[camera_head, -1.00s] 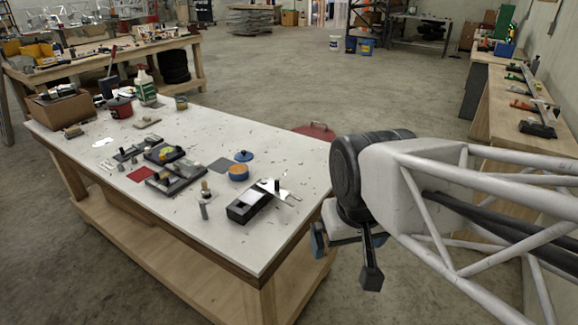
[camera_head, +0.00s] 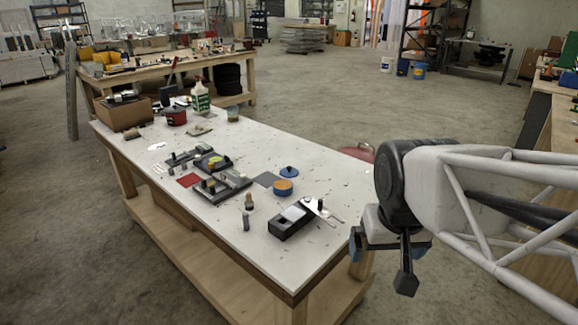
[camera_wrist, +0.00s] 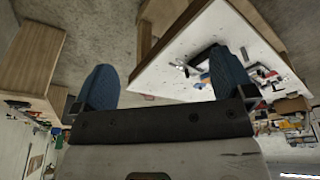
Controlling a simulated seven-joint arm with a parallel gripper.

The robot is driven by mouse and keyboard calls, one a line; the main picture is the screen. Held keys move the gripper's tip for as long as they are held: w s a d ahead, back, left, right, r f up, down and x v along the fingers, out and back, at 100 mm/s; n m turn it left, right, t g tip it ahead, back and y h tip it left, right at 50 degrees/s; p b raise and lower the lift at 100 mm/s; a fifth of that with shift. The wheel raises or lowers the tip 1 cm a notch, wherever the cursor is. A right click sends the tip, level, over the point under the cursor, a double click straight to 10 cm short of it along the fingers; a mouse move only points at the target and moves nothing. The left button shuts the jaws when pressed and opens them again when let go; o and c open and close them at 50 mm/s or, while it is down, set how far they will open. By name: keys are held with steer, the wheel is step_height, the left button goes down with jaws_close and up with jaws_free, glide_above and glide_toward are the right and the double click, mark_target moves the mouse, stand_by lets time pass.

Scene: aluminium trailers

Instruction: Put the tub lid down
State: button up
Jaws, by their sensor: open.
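The blue tub lid (camera_head: 289,171) with a small knob lies on the white tabletop, just behind the tub (camera_head: 283,189), which is orange with a blue rim. Whether the lid touches the tub is hard to tell. My gripper (camera_head: 388,246) is off the table's right edge, well to the right of the lid and tub, and holds nothing. In the wrist view its two blue fingers (camera_wrist: 164,78) are spread wide with nothing between them. The lid cannot be made out in that view.
The white-topped workbench (camera_head: 330,165) holds a black box-shaped tool (camera_head: 291,221) in front of the tub, clamps (camera_head: 222,186), a grey square plate (camera_head: 267,180) and a red pot (camera_head: 174,117). A round red object (camera_head: 358,152) shows behind the bench's right edge. The bench's far right is clear.

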steer(key=w+a+r, duration=0.1)
steer(key=w+r, duration=0.2)
steer(key=w, duration=1.6)
steer(key=m+t, duration=0.2)
glide_above(289, 167)
steer(key=s, duration=0.3)
steer(key=shift+h, duration=0.3)
steer(key=f, duration=2.3)
steer(key=shift+s+a, duration=0.15)
steer(key=shift+a, duration=0.1)
steer(key=shift+w+a+f, duration=0.1)
steer(key=shift+w+f, duration=0.1)
steer(key=shift+f, duration=0.05)
steer(key=shift+x, duration=1.25)
steer(key=shift+x, duration=2.6)
